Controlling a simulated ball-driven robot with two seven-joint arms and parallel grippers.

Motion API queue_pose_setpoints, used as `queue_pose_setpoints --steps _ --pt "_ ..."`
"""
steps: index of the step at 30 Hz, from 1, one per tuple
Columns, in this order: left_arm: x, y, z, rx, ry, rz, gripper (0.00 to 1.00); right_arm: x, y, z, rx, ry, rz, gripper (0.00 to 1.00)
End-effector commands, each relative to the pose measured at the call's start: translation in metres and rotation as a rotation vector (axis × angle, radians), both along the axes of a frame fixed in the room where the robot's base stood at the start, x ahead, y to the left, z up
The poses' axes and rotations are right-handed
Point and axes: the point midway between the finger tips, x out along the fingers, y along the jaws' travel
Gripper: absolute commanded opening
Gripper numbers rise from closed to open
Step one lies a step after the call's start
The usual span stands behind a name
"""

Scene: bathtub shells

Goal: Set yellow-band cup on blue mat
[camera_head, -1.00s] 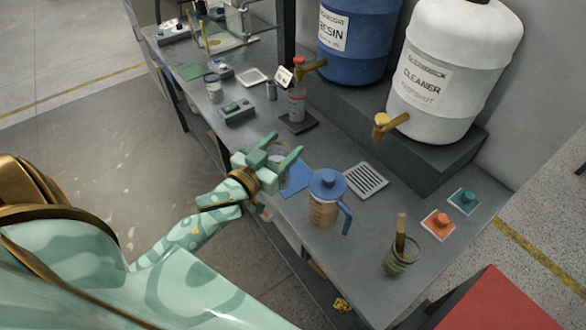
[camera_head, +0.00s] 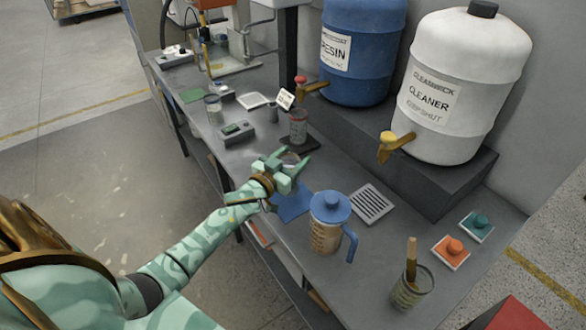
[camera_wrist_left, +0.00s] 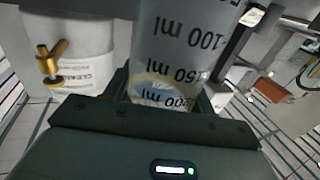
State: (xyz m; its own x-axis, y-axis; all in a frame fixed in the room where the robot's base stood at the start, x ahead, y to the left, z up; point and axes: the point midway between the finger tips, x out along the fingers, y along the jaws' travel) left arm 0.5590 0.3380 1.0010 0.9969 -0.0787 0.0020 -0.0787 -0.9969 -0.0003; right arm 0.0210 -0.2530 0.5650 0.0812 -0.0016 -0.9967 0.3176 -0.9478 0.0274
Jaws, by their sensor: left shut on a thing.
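My left gripper (camera_head: 290,166) is shut on a clear measuring cup (camera_wrist_left: 185,50) with black ml marks. In the wrist view a pale yellowish ring shows low on this cup, between the fingers. In the head view the cup is mostly hidden by the fingers. The blue mat (camera_head: 291,208) lies flat on the grey bench, just in front of the gripper and left of a blue-lidded jug. The gripper is above the bench, toward the mat's far side; the exact height cannot be told. My right gripper is not in view.
The blue-lidded jug (camera_head: 328,228) stands close to the mat. Beyond the gripper, a red-marked cup (camera_head: 298,127) stands under a tap. A grey device (camera_head: 237,134), a drain grate (camera_head: 372,205) and a cup with a stick (camera_head: 410,293) are also on the bench (camera_head: 325,280).

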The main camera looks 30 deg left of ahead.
Motion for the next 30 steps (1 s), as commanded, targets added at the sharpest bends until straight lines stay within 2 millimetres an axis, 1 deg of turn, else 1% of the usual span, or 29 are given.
queue_pose_setpoints --steps 1,4,11,15,16,17,18,25,27,28,30 --pt "-0.001 -0.001 -0.016 -0.004 0.005 0.001 0.11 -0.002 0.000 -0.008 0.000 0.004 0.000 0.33" --pt "-0.001 -0.001 -0.029 -0.004 0.004 0.000 0.11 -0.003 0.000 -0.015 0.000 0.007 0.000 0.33" --pt "-0.001 -0.001 -0.027 -0.002 0.002 -0.001 0.11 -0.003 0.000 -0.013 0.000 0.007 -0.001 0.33" --pt "-0.001 -0.001 -0.031 -0.002 0.003 -0.001 0.11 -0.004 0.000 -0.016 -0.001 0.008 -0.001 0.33" --pt "-0.002 -0.001 -0.030 -0.002 0.004 -0.001 0.64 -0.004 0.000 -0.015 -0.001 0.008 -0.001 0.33" --pt "-0.001 -0.001 -0.030 -0.002 0.004 -0.001 0.72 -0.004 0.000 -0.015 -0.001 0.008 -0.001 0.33" --pt "-0.002 -0.001 -0.030 -0.002 0.004 -0.001 0.77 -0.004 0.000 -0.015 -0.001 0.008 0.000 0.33" --pt "-0.002 -0.001 -0.030 -0.002 0.003 -0.001 0.77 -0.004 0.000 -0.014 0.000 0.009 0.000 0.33" --pt "-0.002 -0.001 -0.026 -0.001 0.003 -0.001 0.77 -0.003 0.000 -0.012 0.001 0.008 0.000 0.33" --pt "-0.003 -0.001 -0.025 -0.001 0.004 0.000 0.77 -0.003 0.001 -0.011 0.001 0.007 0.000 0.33" --pt "-0.012 0.000 -0.027 -0.002 0.005 0.000 0.77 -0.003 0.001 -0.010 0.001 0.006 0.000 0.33"
